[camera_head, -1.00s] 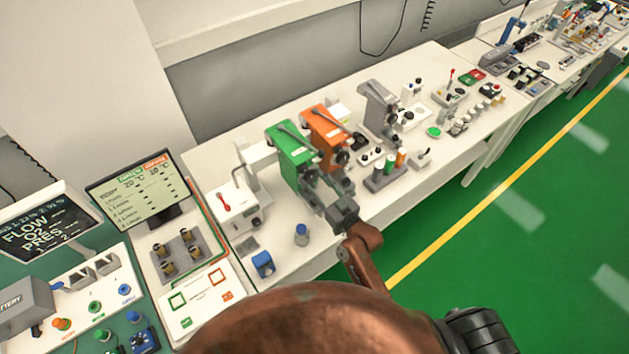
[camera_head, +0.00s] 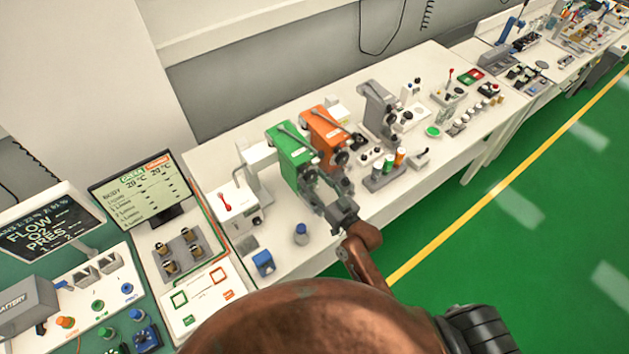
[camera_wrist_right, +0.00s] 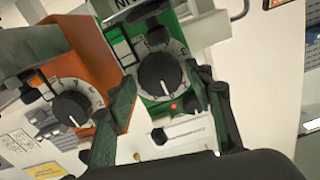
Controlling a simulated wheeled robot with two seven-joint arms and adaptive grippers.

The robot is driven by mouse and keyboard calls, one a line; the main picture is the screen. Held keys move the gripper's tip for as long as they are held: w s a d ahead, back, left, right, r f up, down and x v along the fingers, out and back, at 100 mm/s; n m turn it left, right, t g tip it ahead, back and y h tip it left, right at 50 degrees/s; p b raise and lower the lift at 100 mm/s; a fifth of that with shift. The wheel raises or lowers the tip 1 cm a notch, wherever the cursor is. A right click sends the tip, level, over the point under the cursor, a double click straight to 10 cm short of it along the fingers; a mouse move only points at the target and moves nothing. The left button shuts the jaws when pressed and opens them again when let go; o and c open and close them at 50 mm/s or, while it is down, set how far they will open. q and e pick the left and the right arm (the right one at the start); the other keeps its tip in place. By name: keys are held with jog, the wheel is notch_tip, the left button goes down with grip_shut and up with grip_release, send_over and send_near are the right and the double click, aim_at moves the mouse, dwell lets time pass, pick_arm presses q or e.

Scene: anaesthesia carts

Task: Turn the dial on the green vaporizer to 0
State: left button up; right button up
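The green vaporizer (camera_head: 290,152) stands on the white bench, left of an orange vaporizer (camera_head: 325,132). In the right wrist view its dial (camera_wrist_right: 160,76) is a black knob with a white pointer line on a white numbered ring; I cannot read the setting. My right gripper (camera_head: 322,192) is at the front of the green vaporizer. In the right wrist view the gripper (camera_wrist_right: 164,88) is open, with one finger on each side of the dial; whether they touch it is unclear. The orange vaporizer's dial (camera_wrist_right: 70,107) is close beside the left finger. My left gripper is not in view.
A grey unit (camera_head: 380,108) stands right of the orange vaporizer. A white box with a red lever (camera_head: 236,208) stands to the left. A blue-capped bottle (camera_head: 301,234) and a blue block (camera_head: 263,262) are near the bench front. A monitor (camera_head: 140,188) stands further left.

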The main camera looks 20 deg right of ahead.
jog(key=shift+o, duration=0.7)
jog(key=shift+s, duration=0.15)
jog(key=v, duration=1.1)
jog(key=shift+s+d, duration=0.15)
jog(key=shift+s, duration=0.25)
